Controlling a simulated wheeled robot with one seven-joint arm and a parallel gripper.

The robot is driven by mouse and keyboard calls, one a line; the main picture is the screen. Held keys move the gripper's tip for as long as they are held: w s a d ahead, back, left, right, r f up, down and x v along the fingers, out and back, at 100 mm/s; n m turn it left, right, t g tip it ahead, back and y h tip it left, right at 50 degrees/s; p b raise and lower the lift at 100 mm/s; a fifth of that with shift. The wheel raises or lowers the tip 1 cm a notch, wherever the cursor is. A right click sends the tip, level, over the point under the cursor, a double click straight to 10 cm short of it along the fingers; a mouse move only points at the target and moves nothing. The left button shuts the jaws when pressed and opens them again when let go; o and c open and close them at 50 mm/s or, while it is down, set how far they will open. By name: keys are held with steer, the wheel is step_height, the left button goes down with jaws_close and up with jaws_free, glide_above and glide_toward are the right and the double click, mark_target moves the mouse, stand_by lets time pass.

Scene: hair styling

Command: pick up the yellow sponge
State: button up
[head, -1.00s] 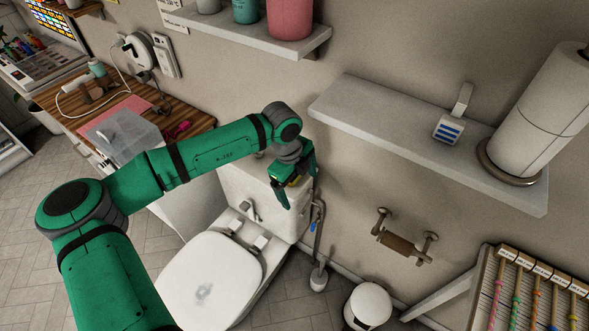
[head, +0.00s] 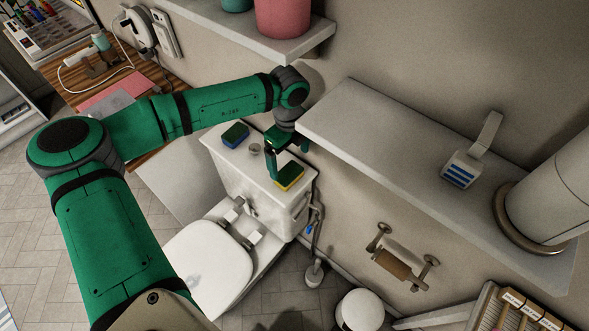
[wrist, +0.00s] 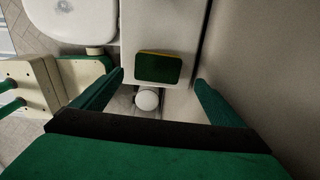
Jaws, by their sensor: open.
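The yellow sponge (head: 289,178) has a green top and a yellow side. It lies on the right end of the white toilet tank lid. My gripper (head: 287,162) is above and beside it, with its fingers pointing down. In the wrist view the sponge (wrist: 158,69) lies ahead, between the lines of the two spread fingers. My gripper (wrist: 161,77) is open there and holds nothing. I cannot tell the exact height gap between fingertips and sponge.
A green-topped blue sponge (head: 235,134) and a small round item (head: 255,149) share the tank lid (head: 222,150). A wall shelf (head: 390,135) juts out just right of my gripper. The toilet seat (head: 208,262) is below, and a white bin (head: 359,311) stands on the floor.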

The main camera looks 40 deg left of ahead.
mark_target(289, 173)
steer(key=shift+a+f, duration=0.1)
steer(key=shift+f, duration=0.45)
steer(key=shift+s+f, duration=0.25)
steer(key=shift+f, duration=0.1)
step_height(289, 173, down, 5)
steer(key=shift+r, duration=0.1)
steer(key=c, duration=1.1)
